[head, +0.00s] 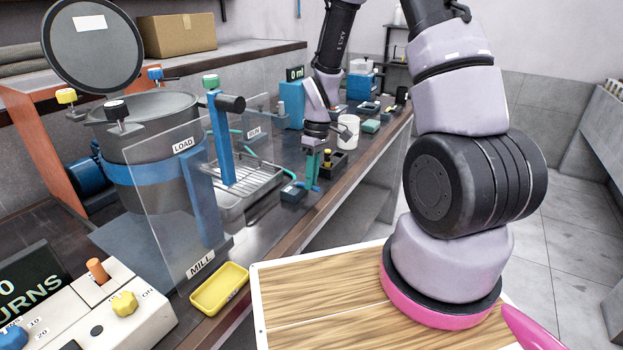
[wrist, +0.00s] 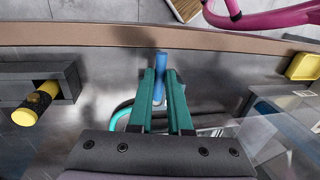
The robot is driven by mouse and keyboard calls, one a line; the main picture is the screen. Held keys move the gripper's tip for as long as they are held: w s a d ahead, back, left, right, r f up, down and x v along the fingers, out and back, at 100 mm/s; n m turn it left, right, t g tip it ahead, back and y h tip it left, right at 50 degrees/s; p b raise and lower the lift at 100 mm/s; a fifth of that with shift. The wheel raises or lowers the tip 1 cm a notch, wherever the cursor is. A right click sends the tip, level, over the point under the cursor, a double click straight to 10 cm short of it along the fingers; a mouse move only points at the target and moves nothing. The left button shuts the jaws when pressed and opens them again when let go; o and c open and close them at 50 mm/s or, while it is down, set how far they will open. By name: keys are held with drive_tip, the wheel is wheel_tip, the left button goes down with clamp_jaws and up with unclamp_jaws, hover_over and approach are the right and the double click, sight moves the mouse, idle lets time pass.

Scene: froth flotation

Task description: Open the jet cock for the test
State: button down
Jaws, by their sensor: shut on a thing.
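The jet cock appears to be the small dark block (head: 292,193) with a blue lever (head: 317,188) on the bench, beside the drain grid. My gripper (head: 309,184) points down at it with teal fingers. In the wrist view my gripper (wrist: 162,78) is shut on the blue lever (wrist: 163,64), which sticks out past the fingertips toward the bench's front edge. A green hose (wrist: 121,113) curves beside the fingers. The cock's body is mostly hidden behind the fingers and palm in the wrist view.
A wire drain grid (head: 245,185) and a clear panel (head: 165,205) stand left of my gripper. A white cup (head: 348,131) and a yellow tray (head: 219,289) are also on the bench.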

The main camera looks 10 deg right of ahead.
drive_tip(key=shift+w, duration=0.1)
drive_tip(key=n, duration=0.1)
drive_tip(key=w+n, duration=0.1)
drive_tip(key=d+n, duration=0.1)
drive_tip(key=n, duration=0.1)
drive_tip(key=shift+w+h, duration=0.25)
drive_tip(key=shift+h, duration=0.15)
drive_tip(key=n, duration=0.2)
drive_tip(key=w+n, duration=0.1)
drive_tip(key=n, duration=0.1)
drive_tip(key=w+n+h, duration=0.1)
drive_tip(key=shift+w+n+g, duration=0.1)
drive_tip(key=shift+n+g, duration=0.2)
drive_tip(key=shift+n, duration=0.1)
drive_tip(key=n, duration=0.1)
drive_tip(key=w+n, duration=0.1)
drive_tip(key=n, duration=0.2)
drive_tip(key=shift+w+a+h, duration=0.35)
drive_tip(key=shift+h, duration=0.05)
drive_tip(key=shift+w+a+n+h, duration=0.15)
drive_tip(key=shift+w+a+n, duration=0.15)
drive_tip(key=shift+n, duration=0.7)
drive_tip(key=shift+w+a+n+h, duration=0.15)
drive_tip(key=shift+w+a+n, duration=0.1)
drive_tip(key=shift+n, duration=0.75)
drive_tip(key=c, duration=0.8)
unclamp_jaws()
drive_tip(key=shift+c, duration=0.2)
